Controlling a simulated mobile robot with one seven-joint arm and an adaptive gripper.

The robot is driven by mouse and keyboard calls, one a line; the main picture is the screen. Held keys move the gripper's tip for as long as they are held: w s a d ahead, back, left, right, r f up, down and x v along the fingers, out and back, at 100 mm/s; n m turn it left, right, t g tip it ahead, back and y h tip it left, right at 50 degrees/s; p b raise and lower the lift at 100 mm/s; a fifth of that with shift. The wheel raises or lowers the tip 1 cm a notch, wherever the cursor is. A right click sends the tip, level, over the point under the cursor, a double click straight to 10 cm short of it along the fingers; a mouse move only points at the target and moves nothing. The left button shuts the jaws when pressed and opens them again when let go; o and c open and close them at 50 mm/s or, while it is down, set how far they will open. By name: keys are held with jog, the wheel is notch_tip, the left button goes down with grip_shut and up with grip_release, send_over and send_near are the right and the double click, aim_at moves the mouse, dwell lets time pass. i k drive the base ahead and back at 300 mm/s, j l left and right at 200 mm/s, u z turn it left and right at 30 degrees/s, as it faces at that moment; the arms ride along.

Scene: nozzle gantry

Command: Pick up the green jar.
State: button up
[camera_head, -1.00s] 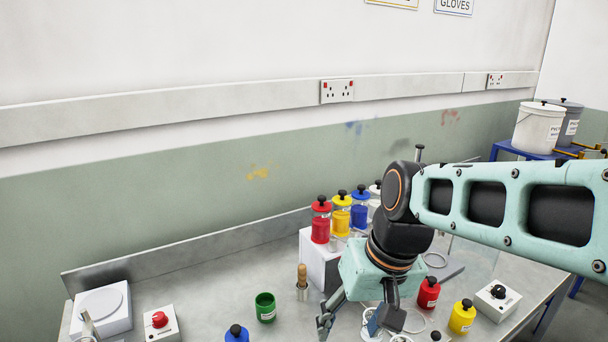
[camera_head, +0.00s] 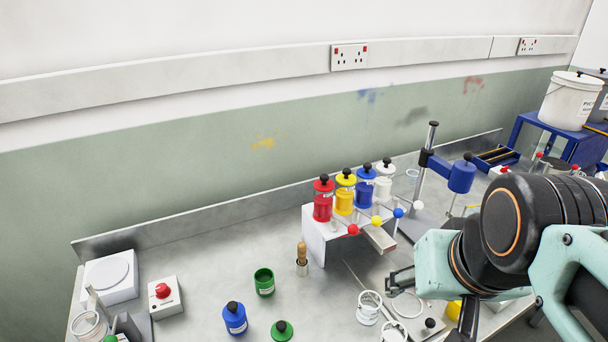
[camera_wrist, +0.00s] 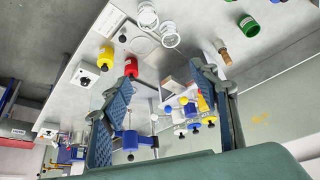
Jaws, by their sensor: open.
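The green jar (camera_head: 264,284) stands upright and open on the bench, left of the centre in the head view. My gripper (camera_head: 430,300) is open and empty, well to the right of the jar. In the wrist view my gripper (camera_wrist: 163,66) has its two fingers spread, with nothing between them.
A white rack (camera_head: 318,238) with coloured jars stands behind. A red-button box (camera_head: 164,297) stands left.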

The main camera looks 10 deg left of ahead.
aim_at(263, 277)
jog(key=j+u, duration=0.1)
jog(key=u, duration=0.3)
jog(key=j+u, duration=0.1)
jog(key=u, duration=0.25)
jog(key=j+u, duration=0.1)
jog(key=u, duration=0.3)
jog(key=j+u, duration=0.1)
jog(key=u, duration=0.3)
jog(key=z, duration=0.8)
jog(key=j+u, duration=0.1)
jog(key=u, duration=0.3)
